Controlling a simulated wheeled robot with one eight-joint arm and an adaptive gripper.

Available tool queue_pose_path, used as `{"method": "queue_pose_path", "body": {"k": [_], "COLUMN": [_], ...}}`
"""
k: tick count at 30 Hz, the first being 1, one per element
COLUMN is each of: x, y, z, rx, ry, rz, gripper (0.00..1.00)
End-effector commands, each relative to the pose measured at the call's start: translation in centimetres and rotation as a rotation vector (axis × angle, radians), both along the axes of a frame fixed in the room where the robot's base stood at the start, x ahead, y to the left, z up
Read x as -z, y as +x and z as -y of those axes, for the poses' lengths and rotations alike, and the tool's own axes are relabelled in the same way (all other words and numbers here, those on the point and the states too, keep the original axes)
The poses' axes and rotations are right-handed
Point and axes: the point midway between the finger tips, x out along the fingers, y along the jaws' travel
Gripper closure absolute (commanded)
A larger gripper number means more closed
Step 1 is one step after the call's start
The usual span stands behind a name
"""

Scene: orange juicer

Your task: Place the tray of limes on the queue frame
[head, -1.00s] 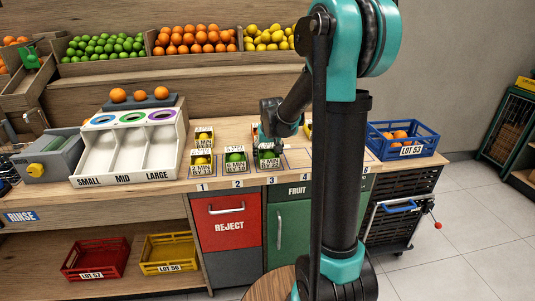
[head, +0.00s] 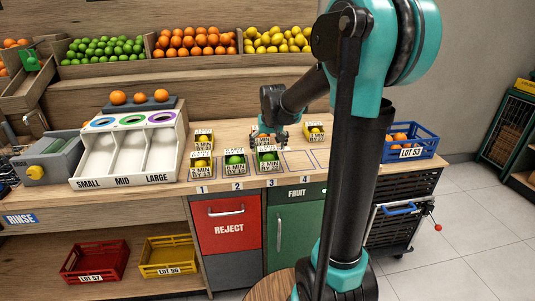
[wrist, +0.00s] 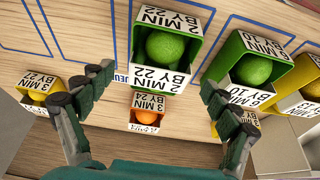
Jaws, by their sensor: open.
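A green tray (head: 268,166) with a lime, labelled "2 MIN BY 22", stands upright inside slot 3 of the blue-outlined queue frame (head: 302,160). It also shows in the wrist view (wrist: 159,77), beyond my fingertips and clear of them. A second green lime tray (head: 235,169), labelled "6 MIN BY 10", stands in slot 2 and at right in the wrist view (wrist: 256,98). My gripper (head: 268,138) is open and empty, behind and above the slot 3 tray. In the wrist view its fingers (wrist: 158,90) are spread wide, with a small orange tray (wrist: 147,127) between them.
A yellow tray (head: 202,173) stands in slot 1. Back-row yellow trays stand at left (head: 204,139) and right (head: 314,134). Slot 4 is empty. The white sizing chute (head: 128,157) is at left and the blue LOT 53 crate (head: 411,147) at right.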

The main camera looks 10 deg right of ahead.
Motion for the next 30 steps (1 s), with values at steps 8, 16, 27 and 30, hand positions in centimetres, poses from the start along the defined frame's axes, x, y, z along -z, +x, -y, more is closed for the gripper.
{"method": "queue_pose_path", "body": {"k": [8, 16, 27, 30], "x": [-4.2, -4.3, 8.1, 10.3], "y": [-1.8, -4.3, -22.9, -26.2], "z": [0.0, 0.5, 3.7, 3.9], "rx": [0.000, 0.001, 0.002, 0.003], "ry": [0.000, 0.000, 0.002, 0.003], "rz": [0.000, -0.002, -0.018, -0.021], "gripper": [0.11, 0.11, 0.11, 0.11]}}
